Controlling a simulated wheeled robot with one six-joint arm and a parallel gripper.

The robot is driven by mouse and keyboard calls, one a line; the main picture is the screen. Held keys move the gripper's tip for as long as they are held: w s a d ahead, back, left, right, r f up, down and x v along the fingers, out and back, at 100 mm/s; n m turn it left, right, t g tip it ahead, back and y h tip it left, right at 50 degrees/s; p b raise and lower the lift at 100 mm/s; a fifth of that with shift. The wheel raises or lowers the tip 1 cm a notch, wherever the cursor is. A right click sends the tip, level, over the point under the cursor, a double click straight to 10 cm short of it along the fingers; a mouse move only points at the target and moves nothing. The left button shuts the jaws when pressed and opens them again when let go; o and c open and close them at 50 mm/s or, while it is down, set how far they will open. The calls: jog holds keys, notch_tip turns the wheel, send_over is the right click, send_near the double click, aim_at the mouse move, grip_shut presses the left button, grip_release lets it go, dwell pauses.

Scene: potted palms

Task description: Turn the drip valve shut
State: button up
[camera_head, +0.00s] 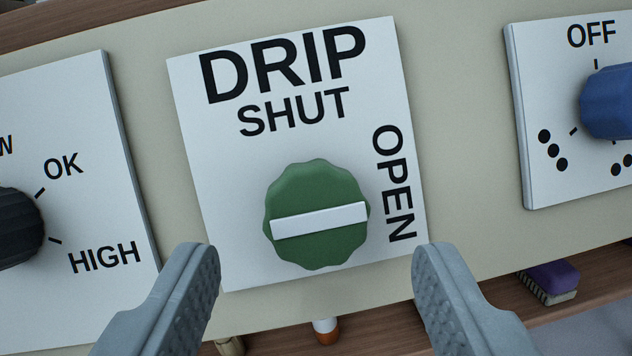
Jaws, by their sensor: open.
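The drip valve is a green scalloped knob (315,248) with a white bar across it. It sits on a white plate (225,180) marked DRIP, with SHUT above the knob and OPEN on its right side. The white bar lies nearly level in the picture, its right end toward the OPEN label. My gripper (318,255) is open. Its two grey fingers stand left and right of the knob, apart from it, and nothing is between them touching the knob that I can see.
A plate with a black knob (15,228) marked OK and HIGH is at the left. A plate with a blue knob (608,102) marked OFF is at the right. All are on a beige panel (455,110). A purple brush (550,282) lies below on a wooden surface.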

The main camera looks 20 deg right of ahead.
aim_at(314, 213)
jog(key=shift+x, duration=1.3)
jog(key=c, duration=1)
